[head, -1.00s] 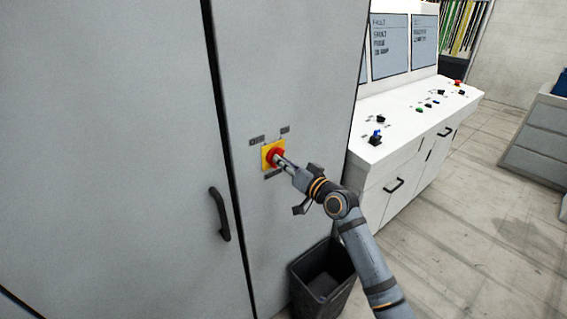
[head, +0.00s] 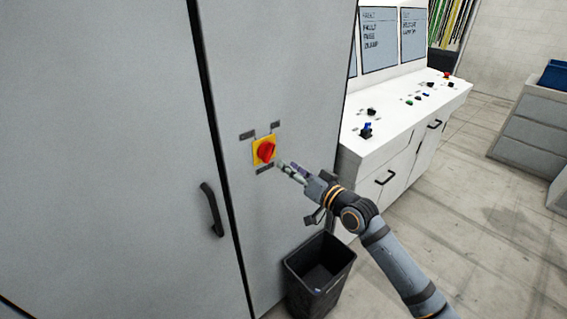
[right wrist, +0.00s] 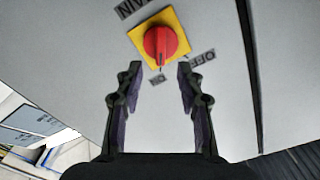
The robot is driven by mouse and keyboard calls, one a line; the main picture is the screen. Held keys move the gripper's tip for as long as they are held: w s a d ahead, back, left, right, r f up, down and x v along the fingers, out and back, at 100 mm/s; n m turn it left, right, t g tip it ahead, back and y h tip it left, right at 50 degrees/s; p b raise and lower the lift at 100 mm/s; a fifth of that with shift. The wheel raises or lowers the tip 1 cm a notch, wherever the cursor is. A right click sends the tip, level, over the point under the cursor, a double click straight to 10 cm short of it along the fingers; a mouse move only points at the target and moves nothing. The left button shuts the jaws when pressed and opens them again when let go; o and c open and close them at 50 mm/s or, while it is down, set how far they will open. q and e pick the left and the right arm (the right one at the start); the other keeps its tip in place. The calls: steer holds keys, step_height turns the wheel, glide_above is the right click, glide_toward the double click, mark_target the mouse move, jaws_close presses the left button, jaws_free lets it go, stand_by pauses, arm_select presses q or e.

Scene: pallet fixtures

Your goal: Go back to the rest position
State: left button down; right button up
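My right gripper (head: 287,169) is in front of the grey cabinet, a little right of and below a red rotary switch (head: 265,151) on a yellow plate (head: 257,160). In the right wrist view the fingers of the gripper (right wrist: 160,82) are spread apart with nothing between them. The red knob (right wrist: 160,45) lies beyond the fingertips, clear of them. My left gripper is in neither view.
The cabinet (head: 110,130) has a black door handle (head: 211,209). A black bin (head: 320,270) stands on the floor below my right arm. A white control desk (head: 400,125) with screens and buttons stands to the right. Open floor lies at the lower right.

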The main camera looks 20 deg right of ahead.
stand_by(0.3)
steer(key=shift+f, duration=0.15)
steer(key=d+f+m+g+h+b, duration=0.15)
steer(key=d+f, duration=0.25)
steer(key=f, duration=0.6)
steer(key=d+f+g+h, duration=0.1)
steer(key=d+f+h, duration=0.2)
steer(key=f, duration=0.7)
steer(key=s+d+f+g+h, duration=0.1)
steer(key=s+d+f+g, duration=0.15)
steer(key=f, duration=0.75)
steer(key=s+d+f+g+h, duration=0.15)
steer(key=s+f, duration=0.25)
steer(key=f, duration=0.6)
steer(key=s+f+n+g+b, duration=0.2)
steer(key=s+f+g, duration=0.3)
steer(key=s+f, duration=1.65)
steer(key=s+a+f+n+g, duration=0.1)
steer(key=s+a+f+g, duration=0.1)
steer(key=s, duration=0.8)
steer(key=s+a+f+n+g, duration=0.1)
steer(key=s+a+f, duration=0.3)
steer(key=s, duration=0.7)
step_height(320, 180, down, 3)
steer(key=shift+r+g, duration=0.1)
steer(key=shift+g, duration=0.55)
